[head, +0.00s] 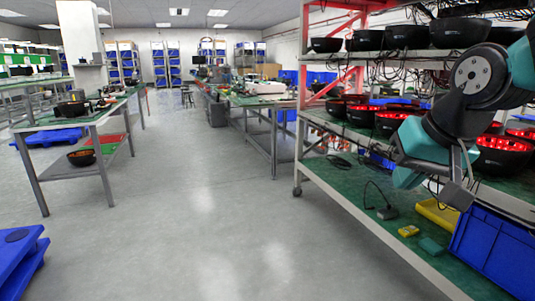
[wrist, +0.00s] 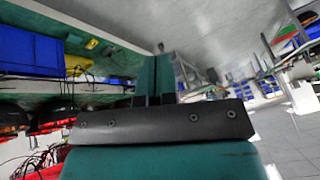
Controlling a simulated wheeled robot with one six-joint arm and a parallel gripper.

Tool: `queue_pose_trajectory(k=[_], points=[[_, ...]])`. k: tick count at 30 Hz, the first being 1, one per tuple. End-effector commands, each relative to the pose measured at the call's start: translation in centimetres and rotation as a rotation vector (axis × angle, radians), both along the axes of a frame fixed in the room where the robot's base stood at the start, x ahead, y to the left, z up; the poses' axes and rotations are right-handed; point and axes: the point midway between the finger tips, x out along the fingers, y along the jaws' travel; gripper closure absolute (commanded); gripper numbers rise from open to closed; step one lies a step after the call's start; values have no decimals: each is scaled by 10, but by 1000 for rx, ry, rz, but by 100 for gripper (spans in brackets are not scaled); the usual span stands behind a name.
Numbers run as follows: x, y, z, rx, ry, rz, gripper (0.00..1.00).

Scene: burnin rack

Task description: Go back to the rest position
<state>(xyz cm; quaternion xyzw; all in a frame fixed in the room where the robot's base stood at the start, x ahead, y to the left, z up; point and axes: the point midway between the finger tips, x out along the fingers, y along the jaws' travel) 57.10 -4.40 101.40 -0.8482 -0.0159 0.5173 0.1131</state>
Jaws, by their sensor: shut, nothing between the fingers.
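My gripper (head: 457,190) hangs from my grey and teal arm at the right of the head view, in front of the burn-in rack (head: 345,194). In the wrist view my gripper (wrist: 154,80) points away from the camera, its two fingers together with nothing between them. It is apart from the rack shelves and touches nothing that I can see. The fingertips are small in the head view.
Black bowl-shaped units with red lights (head: 343,107) fill the rack's middle shelf. A blue bin (head: 497,245), a yellow tray (head: 436,214) and small green and yellow items lie on the lower shelf. A workbench (head: 75,122) stands left. The floor (head: 215,215) between is clear.

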Motion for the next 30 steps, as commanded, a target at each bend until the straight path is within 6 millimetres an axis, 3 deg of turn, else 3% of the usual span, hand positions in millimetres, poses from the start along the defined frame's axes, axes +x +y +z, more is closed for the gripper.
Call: queue_pose_trajectory(k=[1, 4, 9, 12, 13, 24, 30], points=[[-23, 19, -16, -6, 47, 120, 100], [-68, 48, -42, -10, 126, 344, 100], [-141, 79, -73, 3, 226, 669, 100], [-179, 91, -79, 18, 271, 829, 100], [-174, 91, -61, 16, 264, 815, 100], [-172, 90, 42, 15, 262, 803, 100], [-171, 90, 81, 16, 263, 801, 100]])
